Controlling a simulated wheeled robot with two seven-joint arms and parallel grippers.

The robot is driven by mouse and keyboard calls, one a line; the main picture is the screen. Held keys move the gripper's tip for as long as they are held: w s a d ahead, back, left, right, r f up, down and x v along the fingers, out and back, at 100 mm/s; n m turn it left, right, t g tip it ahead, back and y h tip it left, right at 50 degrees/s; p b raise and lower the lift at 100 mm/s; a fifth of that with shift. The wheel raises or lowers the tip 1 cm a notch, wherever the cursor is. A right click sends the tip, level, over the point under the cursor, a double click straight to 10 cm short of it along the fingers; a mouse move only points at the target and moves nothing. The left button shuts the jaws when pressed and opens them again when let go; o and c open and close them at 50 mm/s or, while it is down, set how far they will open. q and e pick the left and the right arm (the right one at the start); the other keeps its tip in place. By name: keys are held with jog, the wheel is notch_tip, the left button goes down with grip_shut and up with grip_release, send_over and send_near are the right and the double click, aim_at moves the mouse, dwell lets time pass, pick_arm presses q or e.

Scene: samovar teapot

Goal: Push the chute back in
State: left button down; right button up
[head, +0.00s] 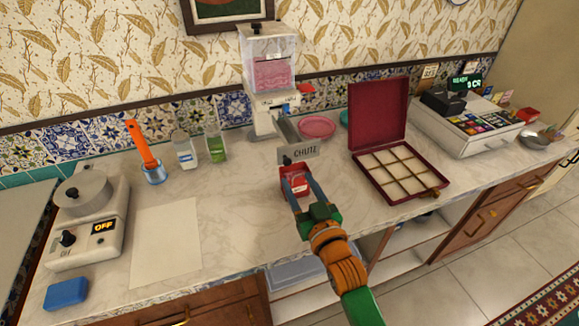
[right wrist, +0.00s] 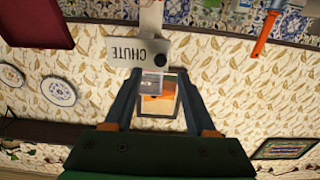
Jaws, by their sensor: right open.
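The chute (head: 292,135) is a grey trough sticking out from the front of the white dispenser (head: 274,100), which has pink contents behind its window. Its front plate (head: 305,151) reads CHUTE; the plate shows upside down in the right wrist view (right wrist: 122,52). A dark round knob (head: 287,161) sits at the plate's lower left, and it also shows in the right wrist view (right wrist: 160,60). My right gripper (head: 299,180) is open just in front of the plate. In the right wrist view its fingertips (right wrist: 159,76) lie either side of the knob's line, with no visible grip. My left gripper is not in view.
A small red container (head: 295,187) stands below the chute, partly behind my fingers. An open maroon box (head: 382,113) stands close on the right. A pink dish (head: 317,127) is behind. Bottles (head: 216,145) and a hotplate (head: 82,192) are left. Counter front-left is mostly clear.

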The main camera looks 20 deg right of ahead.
aim_at(289, 164)
jog(key=w, duration=0.6)
jog(key=shift+w+a+p, duration=0.1)
jog(key=shift+w+p, duration=0.25)
jog(key=shift+s, duration=0.1)
grip_shut()
dwell(0.9)
